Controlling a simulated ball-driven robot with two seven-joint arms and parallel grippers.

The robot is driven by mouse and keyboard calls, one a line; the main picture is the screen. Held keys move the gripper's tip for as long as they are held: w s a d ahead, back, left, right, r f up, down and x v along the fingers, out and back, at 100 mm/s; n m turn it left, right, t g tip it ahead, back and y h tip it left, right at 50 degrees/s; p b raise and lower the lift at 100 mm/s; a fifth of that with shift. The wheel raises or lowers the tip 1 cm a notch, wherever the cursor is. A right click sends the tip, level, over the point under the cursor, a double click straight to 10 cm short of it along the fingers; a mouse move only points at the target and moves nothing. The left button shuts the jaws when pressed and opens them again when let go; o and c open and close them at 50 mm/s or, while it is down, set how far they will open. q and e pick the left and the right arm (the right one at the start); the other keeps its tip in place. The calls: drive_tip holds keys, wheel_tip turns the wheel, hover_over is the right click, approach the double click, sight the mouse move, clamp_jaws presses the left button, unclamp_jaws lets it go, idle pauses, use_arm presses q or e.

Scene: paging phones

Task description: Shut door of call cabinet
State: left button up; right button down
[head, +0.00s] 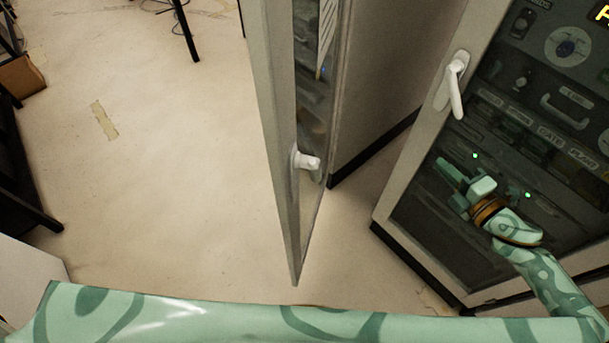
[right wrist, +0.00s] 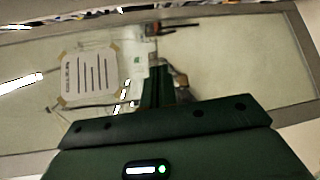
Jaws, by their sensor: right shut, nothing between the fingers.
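A pale grey framed door (head: 272,120) with a white handle (head: 307,160) stands open in the middle of the head view, seen nearly edge-on. To its right is a cabinet front (head: 405,208) with a grey frame, a dark glazed panel with labels and knobs behind it, and a white lever handle (head: 456,85). This front looks shut. Which one is the call cabinet, I cannot tell. My right gripper (head: 458,183) is shut and empty, in front of the lower dark glass, below the handle. Whether it touches the glass is unclear. My left gripper is out of view.
The right wrist view shows a framed glass pane (right wrist: 225,70) with reflections and a taped paper sheet (right wrist: 90,75). A grey cabinet side (head: 385,75) stands behind the open door. Pale floor (head: 170,190) lies clear on the left. Dark furniture lines the left edge.

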drive_tip(key=s+a+r+n+g+y, duration=0.2)
drive_tip(key=s+a+r+n+y, duration=0.3)
drive_tip(key=a+r+n, duration=0.4)
drive_tip(key=n+g+y, duration=0.5)
drive_tip(key=n+g, duration=0.4)
drive_tip(key=n, duration=0.8)
approach(283, 162)
drive_tip(key=shift+t, duration=0.4)
drive_tip(key=p+x, duration=0.2)
drive_tip(key=x, duration=0.1)
drive_tip(key=p+x, duration=0.2)
drive_tip(key=x, duration=0.1)
drive_tip(key=shift+s+a+r+p, duration=0.1)
drive_tip(key=shift+s+r+p, duration=0.1)
drive_tip(key=shift+p, duration=0.15)
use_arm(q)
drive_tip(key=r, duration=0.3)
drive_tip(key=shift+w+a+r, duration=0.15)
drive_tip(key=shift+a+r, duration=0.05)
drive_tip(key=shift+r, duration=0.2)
use_arm(e)
drive_tip(key=shift+a+f, duration=0.15)
drive_tip(key=shift+a, duration=0.2)
drive_tip(key=shift+w+a, duration=0.1)
